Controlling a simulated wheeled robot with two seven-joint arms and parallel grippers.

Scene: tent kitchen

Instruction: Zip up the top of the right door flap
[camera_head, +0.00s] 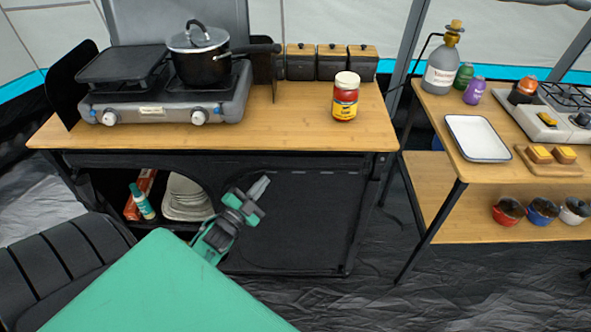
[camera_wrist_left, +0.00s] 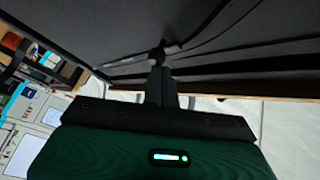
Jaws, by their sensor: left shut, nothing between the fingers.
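The right door flap (camera_head: 310,225) is a black fabric panel on the front of the kitchen stand, below the wooden top. It hangs across the right compartment, with a curved seam along its top and left. My left gripper (camera_head: 260,186) is in front of the flap's upper left part, its fingers together and empty. In the left wrist view, my gripper (camera_wrist_left: 161,60) points at dark fabric (camera_wrist_left: 115,25) with curved seam lines. A small dark knob shows at the fingertips; I cannot tell whether it is a zip pull or whether they touch. My right gripper is not in view.
The left compartment is open, with plates (camera_head: 187,198) and a green bottle (camera_head: 141,201). On the wooden top (camera_head: 270,125) are a stove (camera_head: 168,98), a pot (camera_head: 200,58) and a red jar (camera_head: 345,97). A second table (camera_head: 450,190) stands at the right.

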